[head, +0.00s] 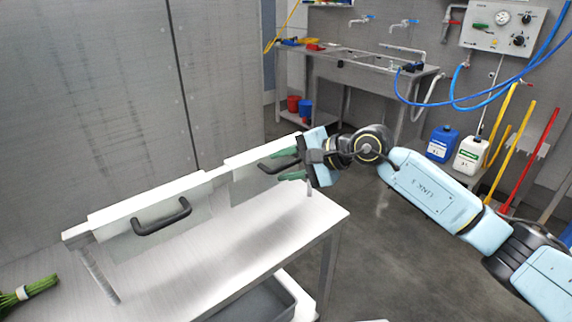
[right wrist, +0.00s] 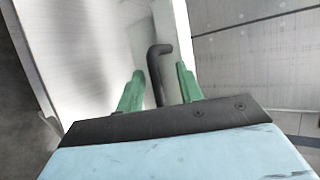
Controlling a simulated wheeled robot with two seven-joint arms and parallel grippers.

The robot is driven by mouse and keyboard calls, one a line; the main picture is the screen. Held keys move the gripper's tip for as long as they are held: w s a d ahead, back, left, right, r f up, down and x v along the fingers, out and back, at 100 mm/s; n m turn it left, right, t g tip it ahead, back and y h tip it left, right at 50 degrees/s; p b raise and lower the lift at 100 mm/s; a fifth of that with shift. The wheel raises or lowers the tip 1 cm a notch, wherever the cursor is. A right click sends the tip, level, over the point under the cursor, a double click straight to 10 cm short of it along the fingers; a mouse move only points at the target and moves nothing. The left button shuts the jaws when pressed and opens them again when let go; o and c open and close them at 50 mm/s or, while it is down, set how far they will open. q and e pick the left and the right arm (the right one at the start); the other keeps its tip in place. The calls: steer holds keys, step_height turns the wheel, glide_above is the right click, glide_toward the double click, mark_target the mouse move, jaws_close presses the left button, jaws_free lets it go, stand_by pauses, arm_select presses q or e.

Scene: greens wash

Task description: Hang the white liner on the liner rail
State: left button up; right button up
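A pale rail (head: 219,172) runs along the back of the steel table. Two whitish translucent panels with black handles are at it, one on the left (head: 125,245) and one on the right (head: 242,189); both look like liners and seem to hang from the rail. My right gripper (head: 289,164) is at the right panel's black handle (head: 272,167). In the right wrist view the handle (right wrist: 157,66) stands between its green fingers (right wrist: 158,90), with a gap visible on each side. The fingers are open. My left gripper is out of view.
The steel table top (head: 205,262) is mostly clear. A bunch of greens (head: 28,290) lies at its left end. A grey tub (head: 258,303) sits below. Behind stand a grey wall panel (head: 100,90) and a sink bench (head: 350,62); jugs and coloured poles stand at right.

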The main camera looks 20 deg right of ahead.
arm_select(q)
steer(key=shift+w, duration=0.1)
